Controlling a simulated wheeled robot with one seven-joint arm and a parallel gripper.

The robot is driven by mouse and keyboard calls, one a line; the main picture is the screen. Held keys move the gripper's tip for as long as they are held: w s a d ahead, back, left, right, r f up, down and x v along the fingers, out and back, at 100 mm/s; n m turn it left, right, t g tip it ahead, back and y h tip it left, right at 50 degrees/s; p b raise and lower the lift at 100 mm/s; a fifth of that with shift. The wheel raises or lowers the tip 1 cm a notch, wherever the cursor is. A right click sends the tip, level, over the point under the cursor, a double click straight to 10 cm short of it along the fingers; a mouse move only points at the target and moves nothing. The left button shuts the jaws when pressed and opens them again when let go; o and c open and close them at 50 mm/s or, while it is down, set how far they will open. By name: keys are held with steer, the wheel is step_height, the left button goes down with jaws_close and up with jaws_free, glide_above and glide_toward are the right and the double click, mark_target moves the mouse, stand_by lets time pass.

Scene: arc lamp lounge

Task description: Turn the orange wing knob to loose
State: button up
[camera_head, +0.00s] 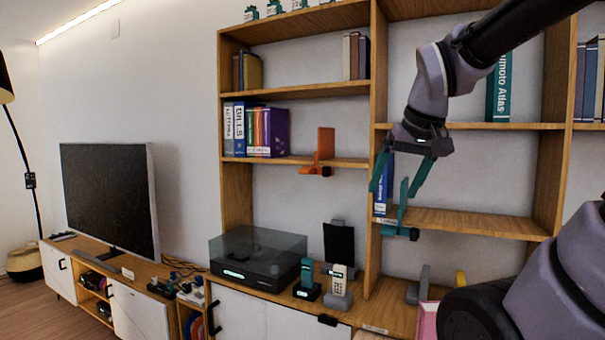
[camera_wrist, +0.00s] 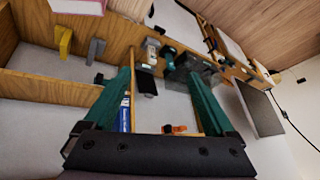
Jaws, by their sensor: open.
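An orange piece with a tall upright plate sits at the front edge of the middle shelf in the head view. Its low front part, which looks like the orange wing knob (camera_head: 312,170), has a small dark end at its right. In the wrist view the orange piece (camera_wrist: 180,128) shows small beyond my fingers, between them. Its turned position is too small to tell. My gripper (camera_head: 394,190) is open and empty, with teal fingers pointing down, right of the orange piece and apart from it in the picture. It also shows in the wrist view (camera_wrist: 163,92).
A similar teal bracket (camera_head: 403,207) sits at the right shelf's edge, close to my fingertips. Binders (camera_head: 248,130) stand left of the orange piece. A turntable (camera_head: 258,258) and phones (camera_head: 338,290) stand on the cabinet below. Wooden shelf uprights (camera_head: 376,90) flank the bays.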

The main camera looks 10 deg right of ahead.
steer(key=w+d+f+n+g+h, duration=0.1)
steer(key=w+d+n+h, duration=0.1)
steer(key=w+n, duration=0.35)
steer(key=w+d+f+n+g+h, duration=0.1)
steer(key=w+d+f+n+h, duration=0.15)
steer(key=w, duration=0.55)
steer(key=n+t+h, duration=0.7)
steer(key=n+t, duration=0.4)
steer(key=n, duration=1.2)
glide_toward(303, 171)
steer(key=x, duration=0.8)
steer(key=shift+w+d, duration=0.25)
steer(key=shift+w, duration=0.05)
steer(key=shift+c, duration=0.3)
steer(key=c, duration=1.3)
